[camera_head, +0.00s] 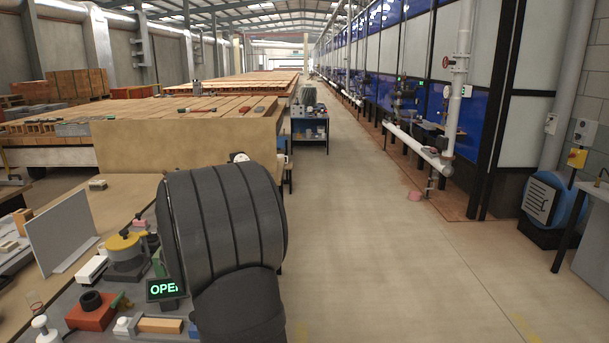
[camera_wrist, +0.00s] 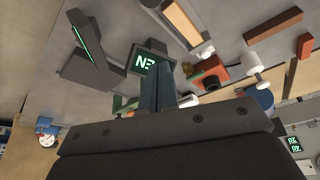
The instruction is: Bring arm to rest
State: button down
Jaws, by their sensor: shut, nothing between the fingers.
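My gripper (camera_wrist: 167,68) shows in the wrist view with its two dark fingers shut together and nothing between them. It is above the cluttered grey bench top (camera_head: 68,293), and I cannot tell its exact height. In the head view my dark ribbed arm fills the lower middle and hides the gripper and part of the bench.
On the bench are a lit "OPEN" sign (camera_head: 165,289), a yellow-topped round device (camera_head: 124,246), a red block (camera_head: 91,311), a wooden bar (camera_head: 160,325) and an upright pale panel (camera_head: 60,232). A tan board (camera_head: 190,145) stands behind. The aisle floor (camera_head: 400,240) is clear.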

jog(key=x, duration=0.9)
jog(key=shift+s+d+f, duration=0.15)
jog(key=shift+f, duration=0.25)
jog(key=d, duration=0.1)
jog(key=s+d, duration=0.1)
jog(key=d+f, duration=0.1)
jog(key=shift+s+d, duration=0.1)
jog(key=shift+s, duration=0.25)
jog(key=a, duration=0.2)
jog(key=w+a, duration=0.1)
jog(key=a, duration=0.1)
jog(key=shift+w+a+r, duration=0.15)
jog(key=shift+w+a, duration=0.05)
jog(key=shift+w+a+r, duration=0.3)
jog(key=shift+a+r, duration=0.1)
jog(key=shift+a, duration=0.15)
jog(key=s+d+r+n+g+h, duration=0.1)
jog(key=d+r+n+h, duration=0.1)
jog(key=r+n, duration=0.2)
jog(key=s+d+r+n+g+h, duration=0.1)
jog(key=r+n, duration=0.2)
jog(key=r, duration=0.8)
jog(key=shift+s+d+n+h, duration=0.4)
